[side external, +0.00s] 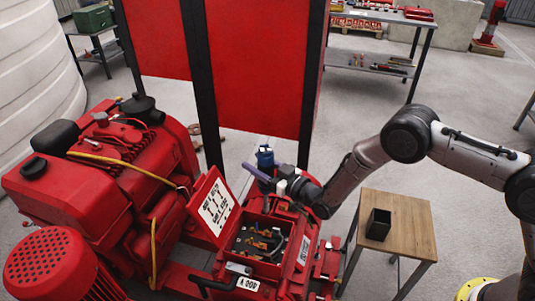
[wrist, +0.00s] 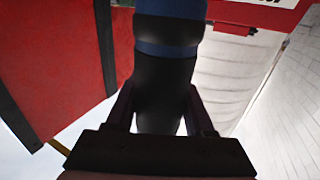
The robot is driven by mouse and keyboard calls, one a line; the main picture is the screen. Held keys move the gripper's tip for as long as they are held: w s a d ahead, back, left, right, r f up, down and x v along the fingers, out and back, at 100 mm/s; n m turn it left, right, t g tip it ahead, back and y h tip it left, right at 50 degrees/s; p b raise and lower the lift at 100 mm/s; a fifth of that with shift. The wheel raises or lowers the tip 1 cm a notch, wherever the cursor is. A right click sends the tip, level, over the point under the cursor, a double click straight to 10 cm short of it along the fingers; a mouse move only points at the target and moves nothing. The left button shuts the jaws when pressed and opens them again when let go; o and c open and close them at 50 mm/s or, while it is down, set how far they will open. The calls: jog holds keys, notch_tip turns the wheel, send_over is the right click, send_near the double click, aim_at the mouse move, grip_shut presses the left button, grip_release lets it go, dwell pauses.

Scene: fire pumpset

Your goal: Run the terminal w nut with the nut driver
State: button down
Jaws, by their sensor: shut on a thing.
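My gripper (wrist: 160,115) is shut on the nut driver (wrist: 165,70), whose thick black handle with a blue band fills the middle of the wrist view. In the side view my gripper (side external: 278,180) is above and behind an open red terminal box (side external: 282,268), near a blue upright shape that I cannot surely tell as the driver. The box holds brass-coloured terminals and dark wires (side external: 258,240). The terminal w nut is too small to pick out. The driver's tip is not visible in the wrist view.
The box's open lid (side external: 213,207), with a white diagram, stands to its left. A red engine (side external: 110,165) is farther left. A red panel with black posts (side external: 255,65) rises behind. A wooden side table (side external: 408,222) with a dark open container (side external: 378,224) stands to the right.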

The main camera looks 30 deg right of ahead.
jog(key=shift+w+f, duration=0.1)
jog(key=shift+f, duration=1.25)
notch_tip(320, 180, down, 8)
jog(key=shift+f, duration=0.95)
dwell(2.7)
